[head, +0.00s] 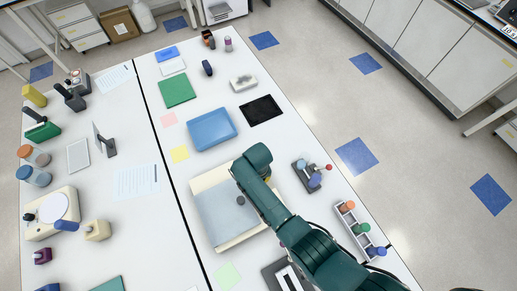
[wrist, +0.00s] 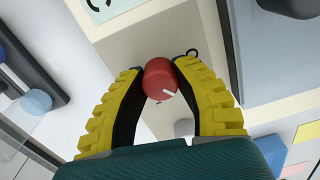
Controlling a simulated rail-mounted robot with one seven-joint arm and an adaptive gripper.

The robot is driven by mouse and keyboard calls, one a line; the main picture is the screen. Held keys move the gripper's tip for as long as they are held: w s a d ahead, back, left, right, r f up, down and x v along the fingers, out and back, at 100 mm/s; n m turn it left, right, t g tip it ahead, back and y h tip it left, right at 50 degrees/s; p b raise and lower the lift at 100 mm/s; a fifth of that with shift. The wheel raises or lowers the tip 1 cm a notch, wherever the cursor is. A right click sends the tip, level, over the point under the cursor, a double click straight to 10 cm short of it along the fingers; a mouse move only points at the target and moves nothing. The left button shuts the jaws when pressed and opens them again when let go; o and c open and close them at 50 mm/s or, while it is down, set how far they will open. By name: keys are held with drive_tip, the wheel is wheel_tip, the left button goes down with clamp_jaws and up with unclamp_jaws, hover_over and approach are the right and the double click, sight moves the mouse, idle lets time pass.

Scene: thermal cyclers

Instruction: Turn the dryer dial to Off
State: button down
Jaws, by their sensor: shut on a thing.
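A red round dial (wrist: 160,80) with a white pointer mark sits on a pale beige face of the dryer (wrist: 205,30) in the wrist view. My gripper (wrist: 157,72) has its two yellow ribbed fingers closed around the dial, one on each side. The white mark slants toward the lower right of the picture. In the head view the dryer (head: 238,243) is a beige box with a grey-blue top panel, partly covered by my green arm. The dial and my gripper are hidden there.
A blue tray (head: 212,130) and a black tablet (head: 261,110) lie beyond the dryer. To its right stand a small device with a red knob (head: 328,167) and a rack of coloured caps (head: 352,224). The dryer's surroundings are fairly crowded.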

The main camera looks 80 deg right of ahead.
drive_tip(key=n+p, duration=0.1)
drive_tip(key=n, duration=0.4)
drive_tip(key=shift+n, duration=0.3)
drive_tip(key=n, duration=0.4)
drive_tip(key=shift+n+p, duration=0.3)
drive_tip(key=c, duration=0.7)
unclamp_jaws()
drive_tip(key=shift+c, duration=0.2)
wheel_tip(320, 180, up, 12)
